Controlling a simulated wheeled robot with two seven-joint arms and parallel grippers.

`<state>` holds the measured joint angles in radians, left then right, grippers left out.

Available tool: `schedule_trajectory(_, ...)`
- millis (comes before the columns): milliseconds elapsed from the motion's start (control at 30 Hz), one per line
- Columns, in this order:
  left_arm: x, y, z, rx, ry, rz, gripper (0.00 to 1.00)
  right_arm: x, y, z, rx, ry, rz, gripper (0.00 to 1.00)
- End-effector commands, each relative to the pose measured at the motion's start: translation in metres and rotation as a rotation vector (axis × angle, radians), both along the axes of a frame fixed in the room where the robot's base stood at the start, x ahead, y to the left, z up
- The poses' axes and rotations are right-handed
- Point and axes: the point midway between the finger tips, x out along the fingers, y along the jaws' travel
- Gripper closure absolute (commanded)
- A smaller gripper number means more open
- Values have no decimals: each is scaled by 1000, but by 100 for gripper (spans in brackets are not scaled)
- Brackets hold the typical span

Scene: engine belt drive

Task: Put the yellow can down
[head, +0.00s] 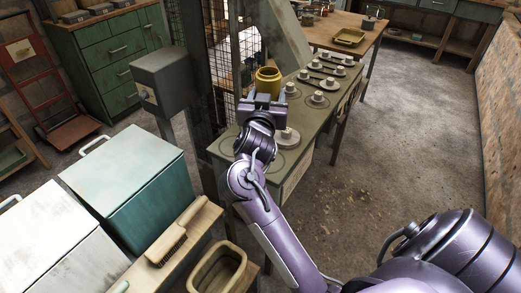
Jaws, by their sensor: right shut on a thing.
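The yellow can (268,78) is upright, with its open top showing, in the upper middle of the head view. My right gripper (265,96) is shut on the can from the near side and hides its lower part. The can is over the green bench (308,123); I cannot tell whether its base touches the top. My left gripper is not in view.
Several pale round pieces (318,98) stand along the bench right of the can, one on a pale disc (287,138) close to my wrist. A sloped grey-green panel (275,32) and wire mesh (220,60) are behind. A brush (177,231) lies on a near wooden surface.

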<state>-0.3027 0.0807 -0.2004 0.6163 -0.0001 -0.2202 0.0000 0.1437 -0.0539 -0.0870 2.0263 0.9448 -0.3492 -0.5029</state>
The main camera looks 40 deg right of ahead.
Motion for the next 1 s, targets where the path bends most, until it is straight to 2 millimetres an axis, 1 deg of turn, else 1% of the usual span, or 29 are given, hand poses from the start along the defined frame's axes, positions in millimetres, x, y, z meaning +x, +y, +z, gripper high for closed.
schedule_trajectory(33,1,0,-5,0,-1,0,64,2,-2,-1,-1,-2,-8,100)
schedule_trajectory(100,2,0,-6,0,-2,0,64,4,-3,-4,-2,1,-15,100)
schedule_trajectory(167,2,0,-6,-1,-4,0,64,4,-4,-11,-2,2,-18,100)
schedule_trajectory(267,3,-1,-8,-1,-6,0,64,4,-4,-32,-5,8,-17,100)
schedule_trajectory(600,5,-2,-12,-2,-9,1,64,3,-4,-118,-5,5,-16,100)
schedule_trajectory(700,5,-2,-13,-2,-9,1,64,4,-4,-137,-4,3,-16,100)
schedule_trajectory(800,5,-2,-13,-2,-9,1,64,4,-3,-149,-4,-1,-16,100)
schedule_trajectory(933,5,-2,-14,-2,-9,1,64,4,-3,-157,-1,-1,-16,100)
schedule_trajectory(1000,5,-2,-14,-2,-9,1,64,4,-3,-165,-4,1,-16,100)
